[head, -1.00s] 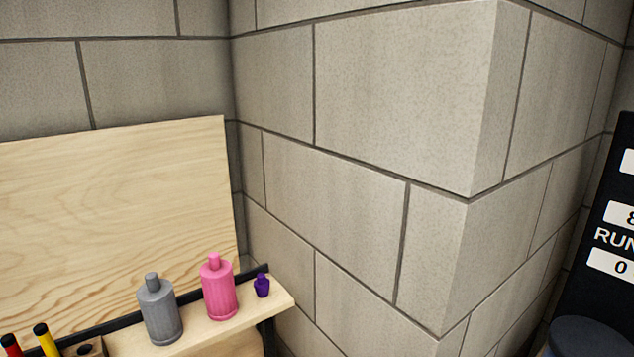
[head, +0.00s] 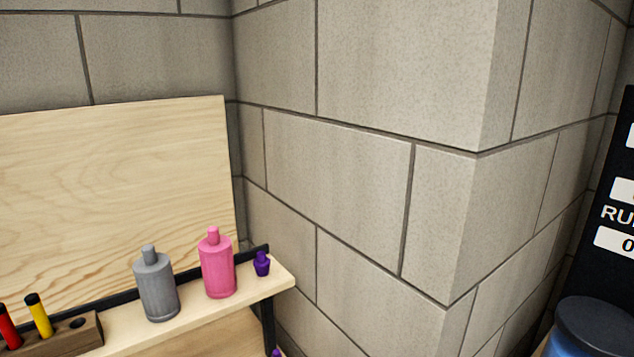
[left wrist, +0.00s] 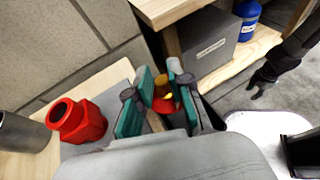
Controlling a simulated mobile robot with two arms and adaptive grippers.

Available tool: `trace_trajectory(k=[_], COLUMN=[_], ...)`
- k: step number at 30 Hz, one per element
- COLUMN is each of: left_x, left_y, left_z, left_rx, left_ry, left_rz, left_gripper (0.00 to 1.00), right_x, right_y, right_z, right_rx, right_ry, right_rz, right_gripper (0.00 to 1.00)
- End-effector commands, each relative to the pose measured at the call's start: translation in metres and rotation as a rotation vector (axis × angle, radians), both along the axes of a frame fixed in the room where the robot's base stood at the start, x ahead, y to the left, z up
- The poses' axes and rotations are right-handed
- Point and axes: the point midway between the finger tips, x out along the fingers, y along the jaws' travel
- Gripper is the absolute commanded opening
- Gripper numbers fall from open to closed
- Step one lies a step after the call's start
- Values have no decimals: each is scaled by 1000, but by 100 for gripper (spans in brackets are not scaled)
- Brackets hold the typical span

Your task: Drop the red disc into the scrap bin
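My left gripper (left wrist: 160,72) shows in the left wrist view, its two teal-padded fingers apart. A small red and yellow thing (left wrist: 163,103) shows between the fingers. I cannot tell whether it is the red disc, or whether it is gripped or lies beyond them. No container is clearly marked as the scrap bin. Neither gripper shows in the head view.
The head view shows a shelf (head: 262,290) with grey (head: 157,285), pink (head: 217,265) and purple (head: 261,264) bottles beside a block wall corner. A dark-topped blue drum (head: 597,325) stands lower right. The wrist view shows a labelled grey box (left wrist: 212,40) and blue bottle (left wrist: 247,18).

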Motion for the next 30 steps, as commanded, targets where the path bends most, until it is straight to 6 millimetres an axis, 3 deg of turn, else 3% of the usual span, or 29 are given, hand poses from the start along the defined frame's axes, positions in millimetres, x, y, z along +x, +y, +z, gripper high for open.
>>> trace_trajectory(k=[1, 3, 14, 30], left_x=[0, 0, 0, 1], left_y=[0, 0, 0, 0], left_z=[0, 0, 5, 93], left_rx=[0, 0, 1, 0], left_ry=[0, 0, -3, -4], left_rz=[0, 0, -1, -1], left_gripper=[33, 44, 44, 44], right_x=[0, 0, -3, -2], right_y=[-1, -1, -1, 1], right_z=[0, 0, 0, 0], right_rx=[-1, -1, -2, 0], right_ry=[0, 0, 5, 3], right_rz=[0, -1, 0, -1], right_gripper=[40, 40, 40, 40])
